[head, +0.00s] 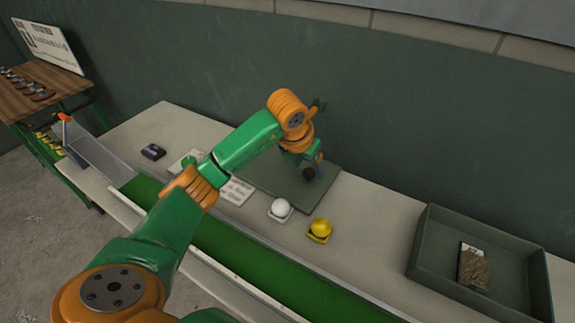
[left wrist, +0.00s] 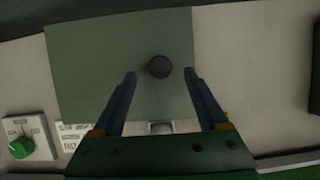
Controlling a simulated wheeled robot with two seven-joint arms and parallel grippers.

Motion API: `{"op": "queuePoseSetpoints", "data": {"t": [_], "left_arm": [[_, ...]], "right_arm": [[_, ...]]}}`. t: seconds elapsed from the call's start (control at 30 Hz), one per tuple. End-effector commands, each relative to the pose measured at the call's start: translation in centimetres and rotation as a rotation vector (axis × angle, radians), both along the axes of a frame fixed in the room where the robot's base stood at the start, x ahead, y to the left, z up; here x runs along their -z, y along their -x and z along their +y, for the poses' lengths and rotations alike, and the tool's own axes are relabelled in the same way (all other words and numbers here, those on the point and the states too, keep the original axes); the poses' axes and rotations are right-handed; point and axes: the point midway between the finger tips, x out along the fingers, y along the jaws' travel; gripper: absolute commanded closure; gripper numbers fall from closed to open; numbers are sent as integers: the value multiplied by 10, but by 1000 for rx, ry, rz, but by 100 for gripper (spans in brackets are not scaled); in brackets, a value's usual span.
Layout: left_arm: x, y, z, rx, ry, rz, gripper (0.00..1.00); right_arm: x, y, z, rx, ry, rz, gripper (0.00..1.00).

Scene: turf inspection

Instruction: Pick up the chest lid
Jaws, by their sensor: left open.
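The chest lid appears to be the flat grey-green panel (head: 273,178) with a dark round knob (head: 309,173), lying on the pale bench by the back wall. In the left wrist view the panel (left wrist: 85,60) fills the middle, and its knob (left wrist: 159,66) sits between the fingertips. My left gripper (head: 316,170) is over the panel, its fingers spread on either side of the knob. It is open; the wrist view shows a gap on both sides of the knob (left wrist: 160,74). How high the fingertips are above the panel is unclear. My right gripper is not in view.
An open grey-green box (head: 428,233) stands right, holding a small brown item (head: 474,268). A green turf strip (head: 260,261) runs along the front. A green-knobbed dial (left wrist: 28,140) is left.

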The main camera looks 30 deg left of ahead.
Motion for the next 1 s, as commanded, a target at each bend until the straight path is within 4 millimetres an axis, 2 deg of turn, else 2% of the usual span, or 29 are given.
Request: {"op": "queuePoseSetpoints", "data": {"t": [0.13, 0.33, 0.37, 0.6, 0.63, 1.0], "left_arm": [[17, -7, 0, 1, 1, 2, 24], [20, -8, 0, 2, 0, -1, 24], [20, -8, 0, 2, 0, -1, 29], [19, -8, 0, 1, 1, -1, 94], [19, -8, 0, 1, 0, -1, 100], [19, -8, 0, 1, 1, -1, 100]], "right_arm": [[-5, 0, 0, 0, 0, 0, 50], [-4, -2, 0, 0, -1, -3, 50], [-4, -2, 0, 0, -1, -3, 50], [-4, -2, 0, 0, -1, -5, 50], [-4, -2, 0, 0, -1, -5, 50], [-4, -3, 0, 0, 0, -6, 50]]}}
